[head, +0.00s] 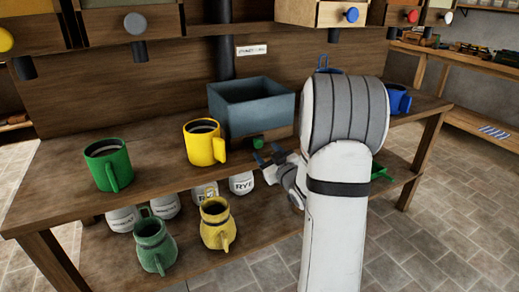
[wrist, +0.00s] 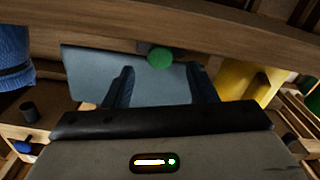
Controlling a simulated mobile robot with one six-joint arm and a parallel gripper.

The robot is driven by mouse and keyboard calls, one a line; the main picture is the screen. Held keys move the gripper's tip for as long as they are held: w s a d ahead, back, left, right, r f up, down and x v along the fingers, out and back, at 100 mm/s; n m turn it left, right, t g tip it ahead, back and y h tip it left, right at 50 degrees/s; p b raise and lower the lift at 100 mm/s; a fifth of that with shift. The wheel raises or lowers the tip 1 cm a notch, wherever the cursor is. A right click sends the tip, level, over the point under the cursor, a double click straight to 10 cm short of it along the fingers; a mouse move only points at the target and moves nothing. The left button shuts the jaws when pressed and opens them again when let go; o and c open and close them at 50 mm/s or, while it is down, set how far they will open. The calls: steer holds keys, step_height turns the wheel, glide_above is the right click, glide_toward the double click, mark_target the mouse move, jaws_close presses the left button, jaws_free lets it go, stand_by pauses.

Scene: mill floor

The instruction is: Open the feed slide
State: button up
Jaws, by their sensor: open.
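A round green knob (head: 258,143) sits low at the front of a blue-grey open-topped bin (head: 250,108) on the bench. I take it as the feed slide's knob; the slide itself is not clearly visible. My gripper (head: 268,155) is open, just in front of and slightly below the knob in the head view. In the wrist view the picture is upside down; the green knob (wrist: 160,58) appears between the two dark fingers of my gripper (wrist: 162,85), near their tips. I cannot tell whether the fingers touch it.
A yellow mug (head: 204,142) and green mug (head: 108,165) stand left of the bin; a blue mug (head: 397,99) is at right. Jugs (head: 217,224) and sacks (head: 241,183) fill the lower shelf. Drawers with coloured knobs (head: 351,15) hang above.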

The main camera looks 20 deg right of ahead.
mark_target(259, 145)
steer(key=w, duration=0.6)
steer(key=shift+a, duration=0.15)
steer(key=shift+c, duration=0.4)
jaws_close()
